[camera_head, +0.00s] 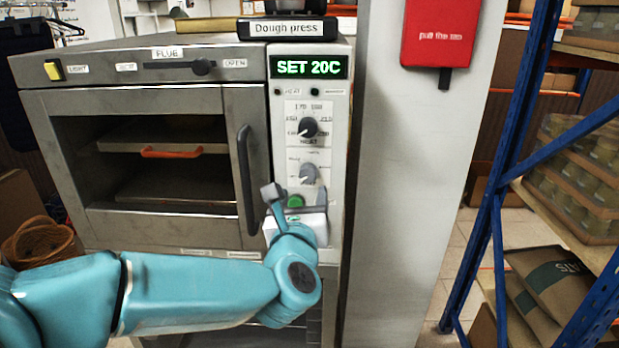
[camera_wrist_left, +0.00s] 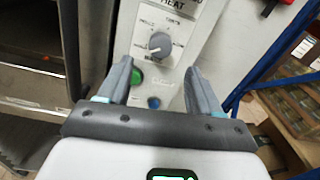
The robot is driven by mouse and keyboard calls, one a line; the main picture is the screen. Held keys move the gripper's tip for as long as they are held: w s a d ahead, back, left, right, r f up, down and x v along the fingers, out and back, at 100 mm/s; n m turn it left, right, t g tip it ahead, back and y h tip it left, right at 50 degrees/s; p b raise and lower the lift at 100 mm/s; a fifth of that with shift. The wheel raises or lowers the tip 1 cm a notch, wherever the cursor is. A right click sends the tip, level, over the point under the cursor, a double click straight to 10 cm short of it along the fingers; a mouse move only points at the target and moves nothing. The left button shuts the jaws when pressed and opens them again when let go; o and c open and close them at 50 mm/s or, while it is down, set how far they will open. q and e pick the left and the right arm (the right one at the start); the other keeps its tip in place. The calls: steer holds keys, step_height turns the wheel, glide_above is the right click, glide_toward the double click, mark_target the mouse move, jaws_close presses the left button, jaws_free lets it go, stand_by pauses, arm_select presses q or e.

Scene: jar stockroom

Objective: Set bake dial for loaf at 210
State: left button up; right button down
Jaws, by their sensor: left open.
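The oven's control panel (camera_head: 340,120) has a green display (camera_head: 308,67) reading "SET 20C". A black dial (camera_head: 308,127) sits above a smaller grey dial (camera_head: 309,174). In the left wrist view the grey dial (camera_wrist_left: 160,43) has small word labels around it, "BAKE" seemingly below; its pointer seems to face lower left. My left gripper (camera_head: 294,190) is open just in front of the panel below this dial. In the wrist view its fingers (camera_wrist_left: 160,72) are spread to either side below the dial, apart from it. My right gripper is not in view.
A green button (camera_head: 295,201) and a blue button (camera_wrist_left: 154,102) lie below the grey dial. The oven handle (camera_head: 247,180) stands out left of the panel. A white pillar (camera_head: 410,200) and blue rack (camera_head: 510,150) are to the right.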

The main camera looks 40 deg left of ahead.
mark_target(307, 176)
arm_select(q)
steer(key=p+x, duration=0.1)
steer(key=x, duration=0.6)
steer(key=shift+w, duration=0.1)
steer(key=shift+c, duration=0.3)
steer(key=c, duration=1)
